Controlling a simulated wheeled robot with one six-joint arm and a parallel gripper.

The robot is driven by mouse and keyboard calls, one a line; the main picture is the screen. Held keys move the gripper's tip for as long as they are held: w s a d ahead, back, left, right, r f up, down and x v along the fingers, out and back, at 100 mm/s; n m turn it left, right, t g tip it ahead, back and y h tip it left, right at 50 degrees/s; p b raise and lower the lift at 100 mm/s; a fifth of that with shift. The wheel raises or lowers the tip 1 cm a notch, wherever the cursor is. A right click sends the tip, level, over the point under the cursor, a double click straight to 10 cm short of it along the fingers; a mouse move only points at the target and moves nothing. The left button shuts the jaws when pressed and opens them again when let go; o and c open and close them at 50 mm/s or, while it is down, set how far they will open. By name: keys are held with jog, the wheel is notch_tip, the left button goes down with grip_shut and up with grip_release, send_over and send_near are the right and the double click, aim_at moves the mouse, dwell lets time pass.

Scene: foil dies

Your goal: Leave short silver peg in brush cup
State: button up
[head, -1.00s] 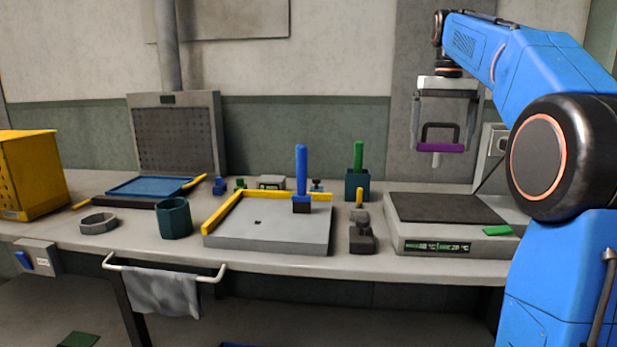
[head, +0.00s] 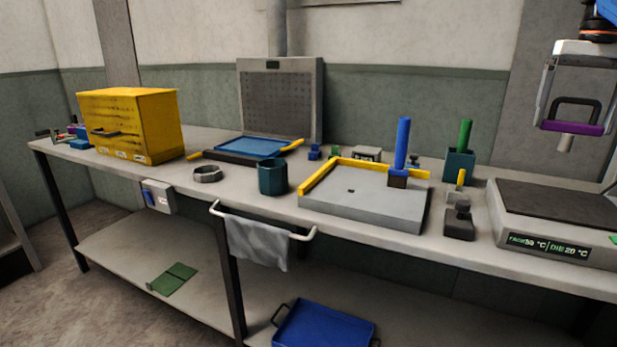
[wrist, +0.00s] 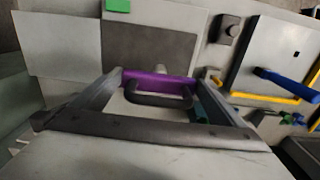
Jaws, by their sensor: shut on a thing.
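My gripper (head: 574,127) is at the upper right of the head view, shut on a purple bar (head: 571,127) with a dark U-shaped handle. A short silver peg (head: 565,143) points down from the bar, in the air. The wrist view also shows the purple bar (wrist: 157,82) between the fingers. A square dark teal cup (head: 459,166) stands at the back of the bench, left of my gripper, with a green handle (head: 465,135) upright in it. A rounder teal cup (head: 272,177) stands nearer the front edge and looks empty. I cannot tell for certain which is the brush cup.
A hot plate unit (head: 550,252) stands at the right, below my gripper. A grey block (head: 360,209) with yellow edges carries an upright blue handle (head: 402,142). A small dark block (head: 459,223) stands beside it. A yellow cabinet (head: 128,120) and grey ring (head: 207,174) are left.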

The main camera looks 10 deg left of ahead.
jog(key=shift+r, duration=1.4)
jog(key=w+a, duration=0.2)
jog(key=a, duration=1.5)
dwell(1.7)
jog(key=shift+w+a, duration=0.1)
jog(key=w+a, duration=0.2)
jog(key=a, duration=1.5)
dwell(2.3)
